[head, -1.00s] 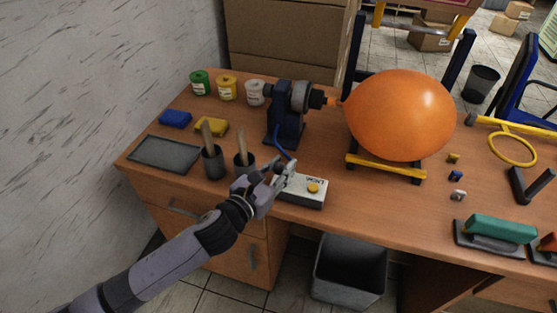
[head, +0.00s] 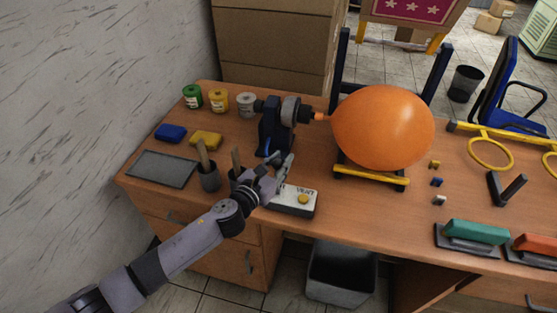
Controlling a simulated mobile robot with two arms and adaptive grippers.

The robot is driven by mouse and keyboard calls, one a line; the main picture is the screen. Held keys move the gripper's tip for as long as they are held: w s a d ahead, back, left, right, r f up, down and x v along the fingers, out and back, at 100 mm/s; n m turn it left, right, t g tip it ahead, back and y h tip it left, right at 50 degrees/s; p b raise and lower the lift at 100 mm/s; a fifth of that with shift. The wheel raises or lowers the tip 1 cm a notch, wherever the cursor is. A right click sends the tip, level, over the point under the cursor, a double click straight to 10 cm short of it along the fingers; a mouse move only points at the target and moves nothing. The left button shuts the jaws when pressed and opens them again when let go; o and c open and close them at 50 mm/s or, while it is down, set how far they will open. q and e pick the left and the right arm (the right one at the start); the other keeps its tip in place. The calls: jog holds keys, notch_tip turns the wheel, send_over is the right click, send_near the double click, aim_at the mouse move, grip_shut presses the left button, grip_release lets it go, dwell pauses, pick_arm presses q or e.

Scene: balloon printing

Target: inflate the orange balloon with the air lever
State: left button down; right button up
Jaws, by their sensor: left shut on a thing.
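The large orange balloon (head: 383,127) is round and full. Its neck is on the nozzle of the dark blue pump (head: 276,132), and it rests over a yellow-edged cradle (head: 370,176). My right gripper is not in view.
Two dark cups with handles (head: 208,177) stand close left of my left gripper. Paint jars (head: 218,101), sponges (head: 206,139) and a grey tray (head: 162,169) are farther left. Green (head: 474,233) and orange stamps sit at the right. The desk's middle front is fairly clear.

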pick_arm(q)
jog(key=shift+w+a+f, duration=0.1)
jog(key=shift+a+f, duration=0.1)
jog(key=shift+f, duration=0.25)
dwell(0.8)
jog(key=c, duration=1.7)
grip_release()
jog(key=o, duration=0.4)
jog(key=shift+w+r, duration=0.1)
jog(key=shift+d+r, duration=0.1)
jog(key=v, duration=1.2)
jog(key=shift+r, duration=0.1)
